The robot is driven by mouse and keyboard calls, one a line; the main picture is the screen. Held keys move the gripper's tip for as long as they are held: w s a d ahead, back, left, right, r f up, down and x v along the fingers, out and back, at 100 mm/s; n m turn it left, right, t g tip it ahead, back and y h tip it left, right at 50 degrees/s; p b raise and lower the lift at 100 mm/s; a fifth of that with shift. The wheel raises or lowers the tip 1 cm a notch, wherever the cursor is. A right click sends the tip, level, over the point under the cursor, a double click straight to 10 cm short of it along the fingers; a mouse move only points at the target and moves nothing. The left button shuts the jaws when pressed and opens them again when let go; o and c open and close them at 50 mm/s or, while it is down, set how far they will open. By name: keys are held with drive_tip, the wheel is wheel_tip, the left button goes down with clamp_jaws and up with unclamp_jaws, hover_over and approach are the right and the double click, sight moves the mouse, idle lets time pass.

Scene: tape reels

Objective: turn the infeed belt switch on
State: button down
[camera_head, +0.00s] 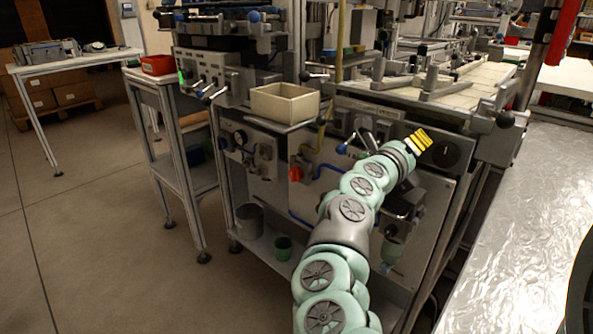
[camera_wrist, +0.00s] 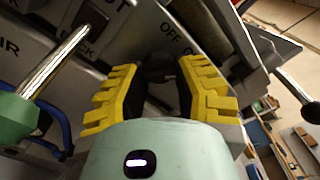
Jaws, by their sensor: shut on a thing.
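My gripper (camera_head: 419,141) is at the front panel of the machine, its yellow fingers against the panel strip. In the wrist view my gripper (camera_wrist: 161,72) has a finger on each side of a dark switch knob (camera_wrist: 158,64) and is shut on it. The word OFF and part of another word starting with O are printed on the grey panel (camera_wrist: 148,22) just beyond the knob. The fingers hide the knob's sides, and its exact angle cannot be told. In the head view the held knob is hidden behind my gripper.
In the wrist view, a metal lever with a green grip (camera_wrist: 16,118) is at the left, near a dark switch (camera_wrist: 84,22) with a LOCK label. In the head view, a dark round fitting (camera_head: 446,153) is right of my gripper. A beige bin (camera_head: 285,103) stands left.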

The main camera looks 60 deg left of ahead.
drive_tip(key=shift+f, duration=0.1)
drive_tip(key=c, duration=0.7)
unclamp_jaws()
drive_tip(key=shift+o, duration=0.2)
drive_tip(key=v, duration=1.2)
